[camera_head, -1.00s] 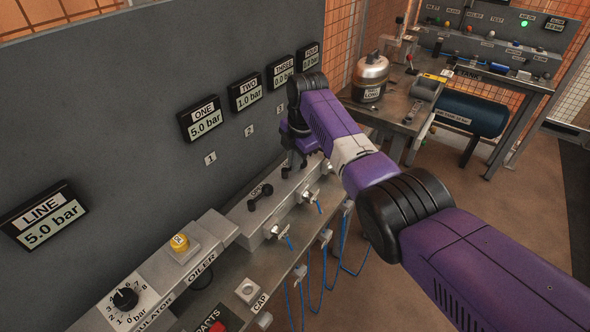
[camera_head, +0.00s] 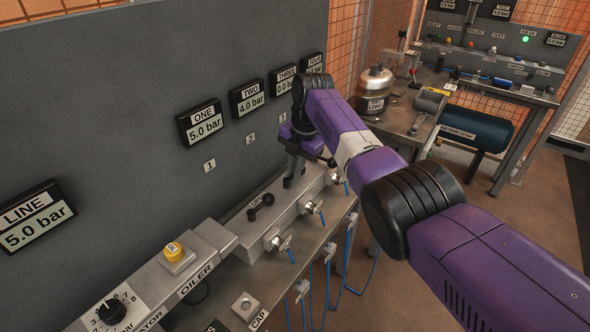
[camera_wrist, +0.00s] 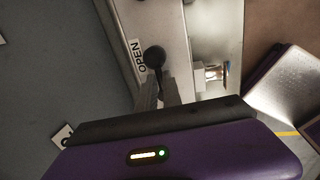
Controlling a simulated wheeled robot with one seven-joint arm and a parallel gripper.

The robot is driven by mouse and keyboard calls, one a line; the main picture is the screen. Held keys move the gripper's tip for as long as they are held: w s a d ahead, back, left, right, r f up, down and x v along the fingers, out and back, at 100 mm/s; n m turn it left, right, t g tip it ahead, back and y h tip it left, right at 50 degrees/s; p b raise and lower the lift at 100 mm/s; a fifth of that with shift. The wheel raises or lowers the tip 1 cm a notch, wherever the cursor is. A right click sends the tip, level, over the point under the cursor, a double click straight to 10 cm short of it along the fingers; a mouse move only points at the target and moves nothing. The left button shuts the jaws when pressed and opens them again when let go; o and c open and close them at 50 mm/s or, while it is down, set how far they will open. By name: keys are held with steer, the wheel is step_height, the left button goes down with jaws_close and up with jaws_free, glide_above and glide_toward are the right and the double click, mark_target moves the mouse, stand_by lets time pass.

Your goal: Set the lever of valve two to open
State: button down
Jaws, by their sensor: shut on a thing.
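My gripper (camera_head: 290,178) is down at the valve block, below the TWO display (camera_head: 248,97). In the wrist view my gripper (camera_wrist: 160,85) has its two fingers closed around the black lever of valve two (camera_wrist: 154,57). The lever's round knob shows just beyond the fingertips, beside an OPEN label (camera_wrist: 136,56). In the head view the fingers mostly hide this lever. The TWO display reads 4.0 bar. To the left, the black lever of valve one (camera_head: 261,206) lies on the same block.
The grey panel (camera_head: 100,130) stands close behind the valves. The LINE display (camera_head: 36,216) and the ONE display (camera_head: 203,122) both read 5.0 bar. Small outlet taps (camera_head: 281,243) with blue hoses stick out along the bench front. A metal canister (camera_head: 374,90) stands on the bench beyond.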

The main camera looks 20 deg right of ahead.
steer(key=c, duration=1.5)
jaws_free()
step_height(320, 180, up, 8)
steer(key=s, duration=0.1)
steer(key=shift+d+f, duration=0.15)
steer(key=shift+d, duration=0.3)
steer(key=shift+s, duration=0.1)
